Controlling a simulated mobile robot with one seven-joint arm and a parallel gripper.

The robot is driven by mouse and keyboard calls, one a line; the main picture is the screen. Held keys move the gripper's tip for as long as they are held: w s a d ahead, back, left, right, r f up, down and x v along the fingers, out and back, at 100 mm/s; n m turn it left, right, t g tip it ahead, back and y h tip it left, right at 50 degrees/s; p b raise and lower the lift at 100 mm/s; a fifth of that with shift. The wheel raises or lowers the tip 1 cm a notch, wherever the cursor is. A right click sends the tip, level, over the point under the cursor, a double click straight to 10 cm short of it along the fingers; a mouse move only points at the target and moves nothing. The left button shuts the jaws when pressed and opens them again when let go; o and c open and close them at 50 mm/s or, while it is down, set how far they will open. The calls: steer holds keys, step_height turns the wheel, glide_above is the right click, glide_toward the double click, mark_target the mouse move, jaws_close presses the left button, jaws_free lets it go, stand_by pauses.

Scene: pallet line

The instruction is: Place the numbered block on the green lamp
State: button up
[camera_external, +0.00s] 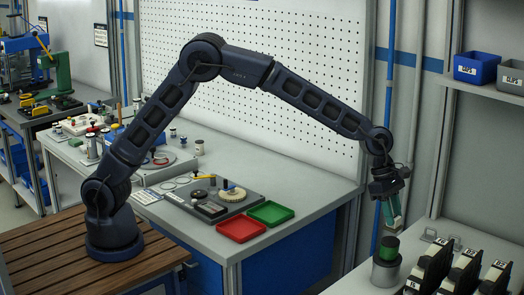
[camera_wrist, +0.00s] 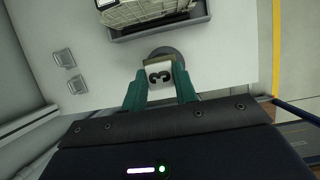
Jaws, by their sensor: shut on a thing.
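The green lamp (camera_external: 389,247) stands upright on a round grey base on the right bench in the external view. My gripper (camera_external: 393,222) hangs just above it, with its green fingers pointing down. In the wrist view my gripper (camera_wrist: 160,88) is shut on the numbered block (camera_wrist: 160,72), a pale block with a dark 3 on its face. A grey round shape (camera_wrist: 168,53) shows partly behind the block; it looks like the lamp's base. The lamp's green part is hidden there. In the external view I cannot make out the block at the fingers.
Several black devices with numbered white tags (camera_external: 466,268) stand close right of the lamp. In the wrist view a grey tray (camera_wrist: 165,30) holds a pale slatted object, and small grey squares (camera_wrist: 64,57) lie left. Red (camera_external: 241,228) and green trays (camera_external: 271,212) lie on the middle bench.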

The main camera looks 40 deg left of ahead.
steer(key=shift+f, duration=1.85)
steer(key=shift+f, duration=0.15)
steer(key=o, duration=1)
steer(key=v, duration=1.2)
steer(key=shift+r, duration=0.25)
